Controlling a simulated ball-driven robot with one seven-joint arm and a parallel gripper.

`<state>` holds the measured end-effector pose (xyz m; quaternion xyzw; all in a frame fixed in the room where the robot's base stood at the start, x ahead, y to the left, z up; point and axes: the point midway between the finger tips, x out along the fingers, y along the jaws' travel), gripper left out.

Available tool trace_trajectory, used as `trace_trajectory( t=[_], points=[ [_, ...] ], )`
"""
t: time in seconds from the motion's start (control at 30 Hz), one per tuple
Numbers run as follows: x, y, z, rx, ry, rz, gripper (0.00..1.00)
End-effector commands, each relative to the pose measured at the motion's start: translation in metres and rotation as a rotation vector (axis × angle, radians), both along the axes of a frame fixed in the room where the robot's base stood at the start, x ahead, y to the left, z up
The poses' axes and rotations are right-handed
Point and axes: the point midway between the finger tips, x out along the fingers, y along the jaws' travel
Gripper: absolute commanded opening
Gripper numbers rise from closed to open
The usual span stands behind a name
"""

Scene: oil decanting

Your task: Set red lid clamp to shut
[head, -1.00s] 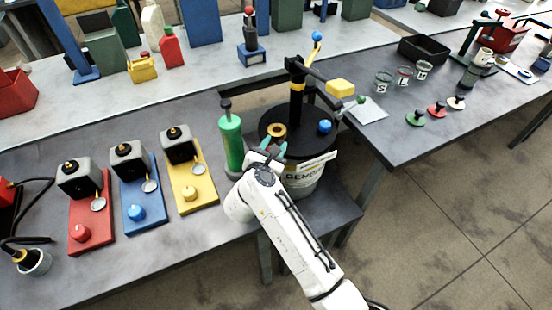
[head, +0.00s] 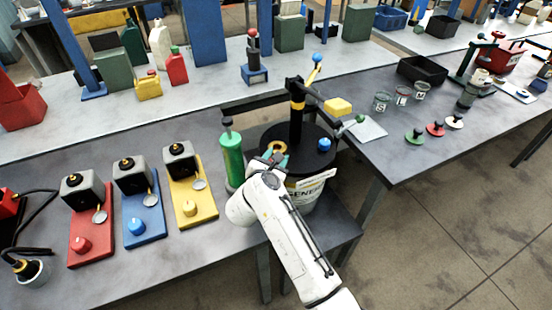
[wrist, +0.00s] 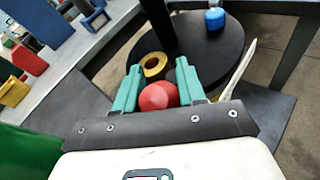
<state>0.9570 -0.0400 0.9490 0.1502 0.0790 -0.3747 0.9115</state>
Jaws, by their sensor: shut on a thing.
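The red lid clamp shows as a round red knob (wrist: 158,97) at the near rim of the drum's black lid (wrist: 205,60). My gripper (wrist: 157,90) has its two green fingers shut on this knob, one on each side. In the head view my gripper (head: 272,161) reaches the near left rim of the lid and hides the red knob. I cannot tell from the frames which position the clamp is in. A blue clamp knob (head: 324,144) stands at the lid's right, and it also shows in the wrist view (wrist: 215,18).
A brass ring (head: 277,147) lies on the lid beside my fingers. A green cylinder (head: 232,158) stands close left of my gripper. Open floor lies right.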

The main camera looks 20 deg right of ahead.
Motion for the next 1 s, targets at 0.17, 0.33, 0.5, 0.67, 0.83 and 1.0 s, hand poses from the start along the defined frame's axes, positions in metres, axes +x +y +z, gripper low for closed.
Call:
trace_trajectory(
  t=[0.17, 0.33, 0.5, 0.67, 0.83, 1.0],
  points=[
    [-0.0029, -0.0041, -0.0065, 0.000, 0.012, -0.008, 0.00],
    [-0.0034, -0.0043, -0.0077, 0.000, 0.014, -0.009, 0.00],
    [-0.0038, -0.0044, -0.0086, 0.001, 0.016, -0.010, 0.00],
    [-0.0042, -0.0045, -0.0093, 0.001, 0.017, -0.011, 0.43],
    [-0.0036, -0.0036, -0.0081, 0.001, 0.015, -0.009, 0.60],
    [-0.0024, -0.0022, -0.0054, 0.000, 0.010, -0.005, 0.64]
  ],
)
